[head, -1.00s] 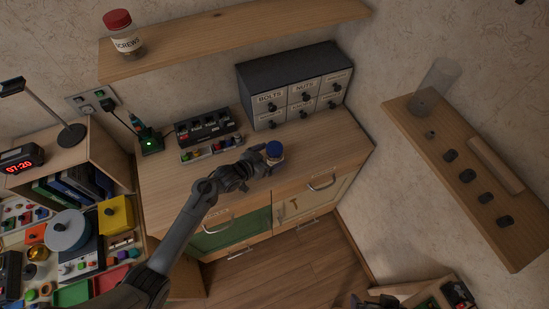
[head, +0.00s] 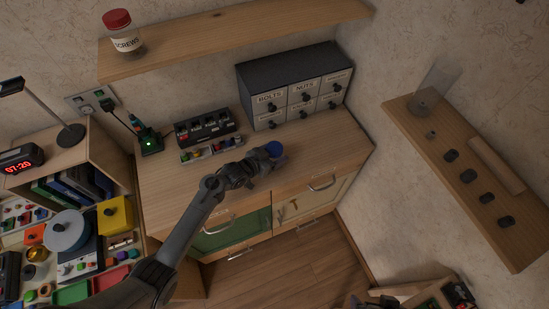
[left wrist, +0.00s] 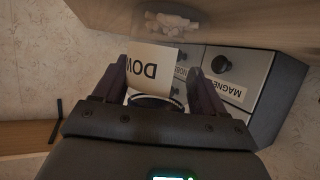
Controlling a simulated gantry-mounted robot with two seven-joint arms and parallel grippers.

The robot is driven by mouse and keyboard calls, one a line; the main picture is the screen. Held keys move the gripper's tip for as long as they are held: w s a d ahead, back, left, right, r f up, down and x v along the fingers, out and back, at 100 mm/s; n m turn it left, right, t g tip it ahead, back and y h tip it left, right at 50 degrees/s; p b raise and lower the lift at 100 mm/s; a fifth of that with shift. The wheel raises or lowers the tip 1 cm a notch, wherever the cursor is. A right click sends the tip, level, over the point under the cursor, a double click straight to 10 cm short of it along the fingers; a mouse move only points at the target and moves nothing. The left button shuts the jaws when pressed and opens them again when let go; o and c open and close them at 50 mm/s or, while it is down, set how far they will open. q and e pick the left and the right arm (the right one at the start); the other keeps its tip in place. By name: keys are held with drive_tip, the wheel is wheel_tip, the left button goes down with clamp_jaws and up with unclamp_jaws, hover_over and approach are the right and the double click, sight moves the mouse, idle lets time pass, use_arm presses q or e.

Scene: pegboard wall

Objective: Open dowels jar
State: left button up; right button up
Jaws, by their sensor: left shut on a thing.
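The dowels jar stands on the wooden cabinet top. In the head view its blue lid (head: 274,148) shows at the tip of my left gripper (head: 261,156), which hides most of the jar body. In the left wrist view the picture is upside down: the white label (left wrist: 152,68) reads "DOW", and pale dowels (left wrist: 165,20) show in the clear jar. The lid's dark blue rim (left wrist: 152,99) lies between the fingers of my left gripper (left wrist: 157,82), which is shut on the lid. A dark shape at the bottom edge of the head view seems to be my right gripper (head: 376,301); its fingers are unclear.
A dark drawer cabinet (head: 292,82) with labelled drawers stands behind the jar. A control box (head: 208,128) and a strip of coloured parts (head: 212,149) lie to the left. A wall shelf (head: 230,38) holds a red-lidded screws jar (head: 122,34). The cabinet top right of the jar is clear.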

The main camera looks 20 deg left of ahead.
sight(277, 147)
use_arm(q)
drive_tip(key=shift+r, duration=0.1)
drive_tip(key=shift+r, duration=0.4)
drive_tip(key=r, duration=0.3)
drive_tip(key=shift+d+r, duration=0.2)
drive_tip(key=shift+r, duration=0.1)
drive_tip(key=s+d+r, duration=0.3)
drive_tip(key=d+r, duration=0.3)
drive_tip(key=d, duration=0.4)
drive_tip(key=shift+s+d+r, duration=0.25)
drive_tip(key=shift+d, duration=0.15)
drive_tip(key=o, duration=0.6)
drive_tip(key=shift+f, duration=0.1)
drive_tip(key=c, duration=0.9)
